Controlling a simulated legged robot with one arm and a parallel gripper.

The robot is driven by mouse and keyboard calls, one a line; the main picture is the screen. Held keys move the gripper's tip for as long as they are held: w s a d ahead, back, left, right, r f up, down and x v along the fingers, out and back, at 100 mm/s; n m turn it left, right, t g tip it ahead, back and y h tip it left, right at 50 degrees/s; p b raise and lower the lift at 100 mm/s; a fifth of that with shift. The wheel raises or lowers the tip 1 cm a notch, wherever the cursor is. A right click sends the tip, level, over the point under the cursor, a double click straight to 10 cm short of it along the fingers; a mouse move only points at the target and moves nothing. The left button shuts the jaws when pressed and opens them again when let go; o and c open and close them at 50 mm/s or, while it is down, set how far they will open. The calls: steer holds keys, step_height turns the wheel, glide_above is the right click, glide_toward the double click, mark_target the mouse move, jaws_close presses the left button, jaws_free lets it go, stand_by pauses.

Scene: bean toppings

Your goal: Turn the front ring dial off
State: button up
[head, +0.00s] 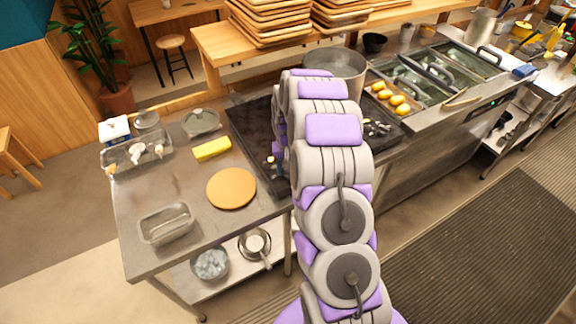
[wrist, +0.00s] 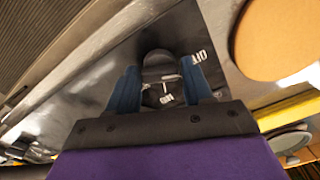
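In the head view my arm reaches over the black stovetop (head: 249,127) and hides the dial and most of the gripper. Whether this is the front ring dial cannot be read from the lettering.
A large pot (head: 345,66) stands at the stove's back. Open floor with a dark mat (head: 480,250) lies at right.

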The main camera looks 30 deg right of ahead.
steer(key=o, duration=0.3)
steer(key=shift+w+r, duration=0.1)
steer(key=shift+r, duration=0.2)
step_height(320, 180, up, 17)
steer(key=shift+f+p, duration=0.1)
steer(key=shift+p, duration=0.85)
steer(key=shift+w, duration=0.1)
